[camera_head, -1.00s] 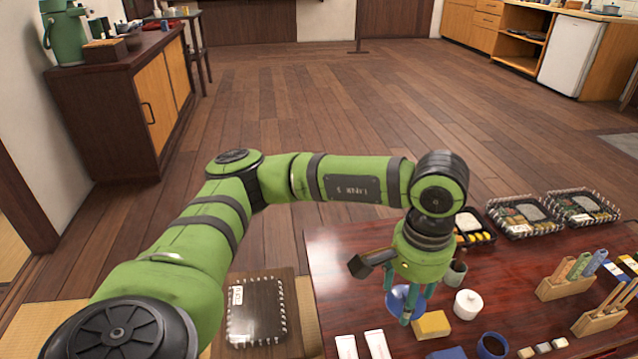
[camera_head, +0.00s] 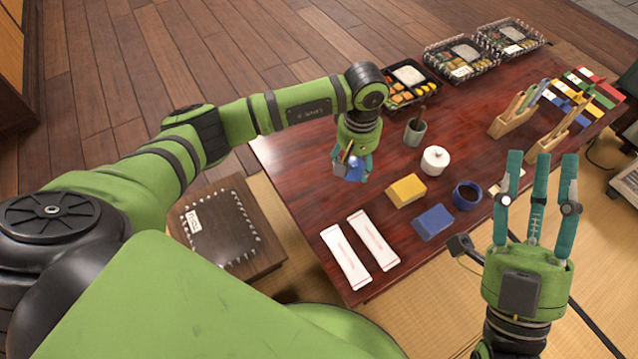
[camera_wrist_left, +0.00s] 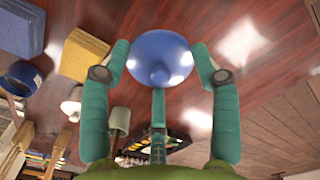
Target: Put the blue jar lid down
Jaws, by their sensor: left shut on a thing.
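In the head view, my left gripper (camera_head: 352,165) is shut on the lid (camera_head: 355,163), above the left part of the dark red table (camera_head: 300,175). Fingers partly hide the lid there. I cannot tell how high it is. My right gripper (camera_head: 541,165) is open and empty, fingers pointing up, at the right front.
Two white packets (camera_head: 359,248) lie at the front. Bento trays (camera_head: 458,60) line the back.

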